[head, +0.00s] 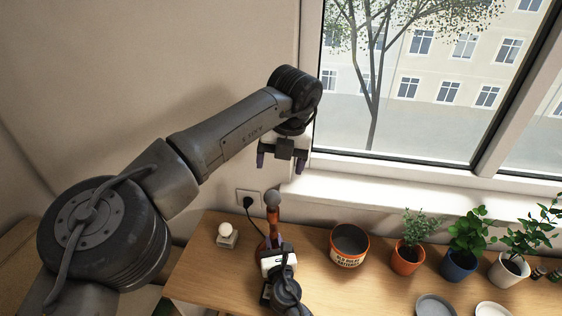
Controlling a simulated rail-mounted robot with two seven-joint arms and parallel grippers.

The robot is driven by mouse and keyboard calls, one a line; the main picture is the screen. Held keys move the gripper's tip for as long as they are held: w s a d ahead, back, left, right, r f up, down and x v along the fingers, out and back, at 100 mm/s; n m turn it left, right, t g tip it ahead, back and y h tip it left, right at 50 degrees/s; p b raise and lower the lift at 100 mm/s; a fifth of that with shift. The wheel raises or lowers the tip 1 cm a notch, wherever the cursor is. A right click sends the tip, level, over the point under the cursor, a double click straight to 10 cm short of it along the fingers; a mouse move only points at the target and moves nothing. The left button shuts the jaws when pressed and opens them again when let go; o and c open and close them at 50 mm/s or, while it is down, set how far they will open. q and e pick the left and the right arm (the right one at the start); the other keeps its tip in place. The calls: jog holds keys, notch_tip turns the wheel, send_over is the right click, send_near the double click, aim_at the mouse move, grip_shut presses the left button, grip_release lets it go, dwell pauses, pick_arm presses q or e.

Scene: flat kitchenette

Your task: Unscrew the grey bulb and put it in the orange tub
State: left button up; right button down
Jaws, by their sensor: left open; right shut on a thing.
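The grey bulb (272,199) sits upright on top of an orange lamp (275,228) at the back of the wooden worktop. My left gripper (281,166) is open and empty, above the bulb and apart from it, fingers pointing down. My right gripper (273,250) is low at the lamp and shut on it; its own wrist hides the fingertips and the exact grip. The orange tub (348,262), with a white printed label and dark inside, stands on the worktop to the right of the lamp. No bulb shows in its visible inside.
A pale bulb (226,229) stands in a small holder (228,241) left of the lamp. A wall socket (244,198) with a black plug is behind. Potted plants (408,257) line the right, with two plates (436,305) in front. The window (400,80) is behind.

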aim_at(274, 192)
pick_arm(q)
jog(key=f+n, duration=0.4)
jog(key=n, duration=0.6)
jog(key=a+f+n, duration=0.1)
jog(key=f+n, duration=0.3)
jog(key=n, duration=0.7)
jog(key=w+a+f+n, duration=0.1)
jog(key=f+n, duration=0.3)
jog(key=n, duration=0.6)
jog(key=shift+c, duration=0.4)
